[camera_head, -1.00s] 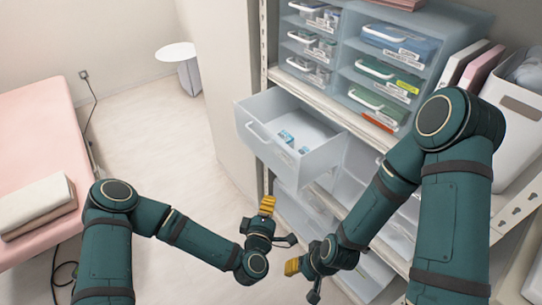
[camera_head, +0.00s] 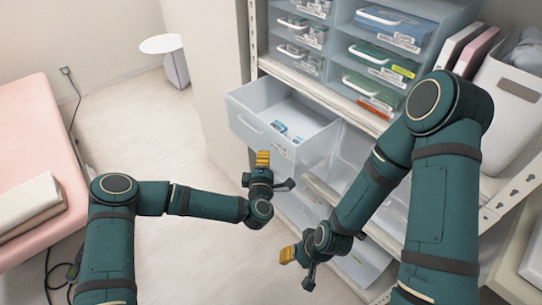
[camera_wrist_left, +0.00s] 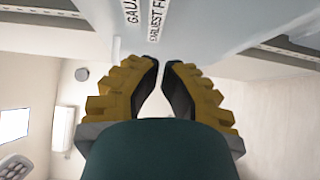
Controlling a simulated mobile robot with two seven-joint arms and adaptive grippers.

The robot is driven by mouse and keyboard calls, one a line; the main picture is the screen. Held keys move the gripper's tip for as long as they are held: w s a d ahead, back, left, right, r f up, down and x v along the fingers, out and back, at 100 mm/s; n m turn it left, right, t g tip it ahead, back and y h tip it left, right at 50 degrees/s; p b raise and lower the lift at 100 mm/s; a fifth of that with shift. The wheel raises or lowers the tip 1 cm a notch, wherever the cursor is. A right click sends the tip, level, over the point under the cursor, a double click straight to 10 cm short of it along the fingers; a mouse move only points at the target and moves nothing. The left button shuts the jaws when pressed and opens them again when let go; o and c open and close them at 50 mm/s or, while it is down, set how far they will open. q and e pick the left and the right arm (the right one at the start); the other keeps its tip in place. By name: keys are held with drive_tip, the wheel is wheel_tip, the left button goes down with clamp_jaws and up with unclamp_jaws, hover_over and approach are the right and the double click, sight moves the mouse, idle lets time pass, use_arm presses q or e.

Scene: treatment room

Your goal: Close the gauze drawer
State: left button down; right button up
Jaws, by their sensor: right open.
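The gauze drawer (camera_head: 262,134) is the pale translucent drawer pulled far out of the lower cabinet, with a white handle and a few small blue-white packs (camera_head: 287,132) inside. Its labelled front (camera_wrist_left: 200,25) fills the upper part of the left wrist view, with "GAU" readable. My right gripper (camera_head: 287,255) is open and empty, lower and to the right.
A rack of closed drawers (camera_head: 385,50) stands on the shelf above, beside a white bin (camera_head: 510,95). Other drawers (camera_head: 300,215) sit below the open one. A pink couch (camera_head: 35,150) with folded towels is at left. The floor (camera_head: 140,130) between is clear.

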sight(272, 147)
use_arm(q)
drive_tip(key=shift+w+d, duration=0.8)
drive_tip(key=shift+d, duration=0.35)
use_arm(e)
drive_tip(key=shift+f, duration=0.1)
use_arm(q)
drive_tip(key=shift+d, duration=0.1)
